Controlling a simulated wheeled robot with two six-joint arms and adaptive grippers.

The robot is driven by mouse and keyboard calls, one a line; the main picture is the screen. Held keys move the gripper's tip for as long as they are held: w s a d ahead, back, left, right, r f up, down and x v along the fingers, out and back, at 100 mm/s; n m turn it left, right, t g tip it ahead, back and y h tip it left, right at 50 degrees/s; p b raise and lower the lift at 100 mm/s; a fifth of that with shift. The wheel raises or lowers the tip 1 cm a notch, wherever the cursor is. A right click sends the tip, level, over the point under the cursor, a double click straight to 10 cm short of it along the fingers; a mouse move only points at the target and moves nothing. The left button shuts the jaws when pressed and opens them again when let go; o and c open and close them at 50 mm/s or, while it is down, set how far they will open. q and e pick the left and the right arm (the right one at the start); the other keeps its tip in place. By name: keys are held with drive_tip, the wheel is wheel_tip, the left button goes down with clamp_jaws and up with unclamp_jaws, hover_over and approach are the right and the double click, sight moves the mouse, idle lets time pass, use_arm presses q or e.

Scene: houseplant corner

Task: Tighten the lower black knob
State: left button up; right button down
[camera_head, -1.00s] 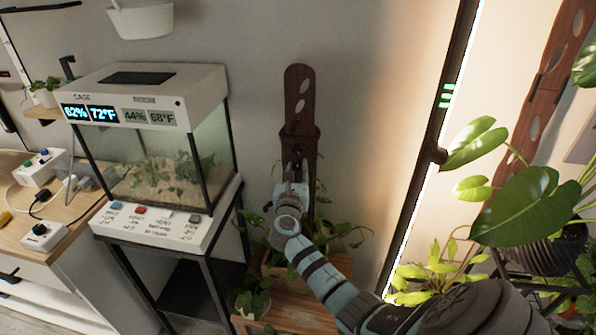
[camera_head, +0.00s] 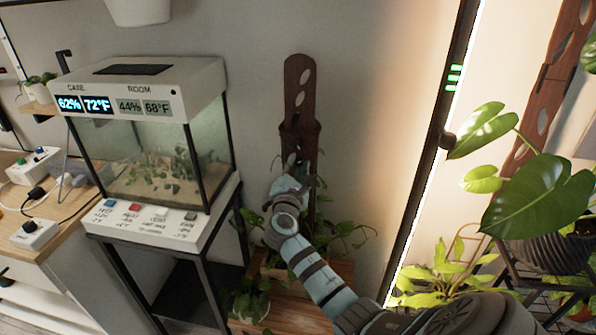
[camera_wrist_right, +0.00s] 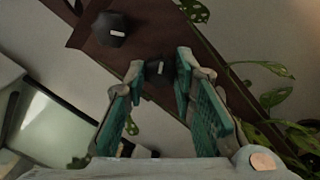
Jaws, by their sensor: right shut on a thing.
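A dark brown wooden board (camera_head: 300,95) with oval holes stands upright against the wall in the head view. The wrist view shows the board (camera_wrist_right: 150,25) with two black knobs, each with a pale mark. The lower black knob (camera_wrist_right: 158,73) is between the teal fingers of my right gripper (camera_wrist_right: 158,80); the other black knob (camera_wrist_right: 112,28) is free, farther up the board. In the head view my right gripper (camera_head: 297,165) is at the board's lower part and hides the knob there. It is shut on the lower knob. My left gripper is not in view.
A glass terrarium (camera_head: 205,140) on a black stand is left of the board. Trailing leaves (camera_head: 340,232) hang close around the gripper and lower board. A tall lit lamp post (camera_head: 440,120) and a large-leaved plant (camera_head: 535,205) are on the right.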

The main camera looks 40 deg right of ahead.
drive_tip(key=m+b, duration=0.1)
drive_tip(key=m, duration=0.1)
drive_tip(key=m+b, duration=0.1)
drive_tip(key=m, duration=0.1)
drive_tip(key=f+m+b, duration=0.1)
drive_tip(key=m+b, duration=0.1)
drive_tip(key=shift+a+m, duration=0.1)
drive_tip(key=shift+m, duration=0.3)
drive_tip(key=m+b, duration=0.2)
drive_tip(key=m, duration=0.1)
drive_tip(key=m+g+b, duration=0.1)
drive_tip(key=m+b, duration=0.1)
drive_tip(key=m, duration=0.1)
drive_tip(key=shift+m+h, duration=0.3)
drive_tip(key=shift+m, duration=0.1)
drive_tip(key=shift+r+m+b, duration=0.1)
drive_tip(key=shift+m+b, duration=0.4)
drive_tip(key=shift+m, duration=0.4)
drive_tip(key=m+b, duration=0.1)
drive_tip(key=m, duration=0.2)
drive_tip(key=shift+g+b, duration=0.3)
drive_tip(key=shift+r+m+b, duration=0.15)
drive_tip(key=shift+m+b, duration=0.15)
drive_tip(key=shift+m, duration=0.3)
drive_tip(key=c, duration=1.3)
unclamp_jaws()
drive_tip(key=shift+w+a+r, duration=0.1)
drive_tip(key=shift+r, duration=0.05)
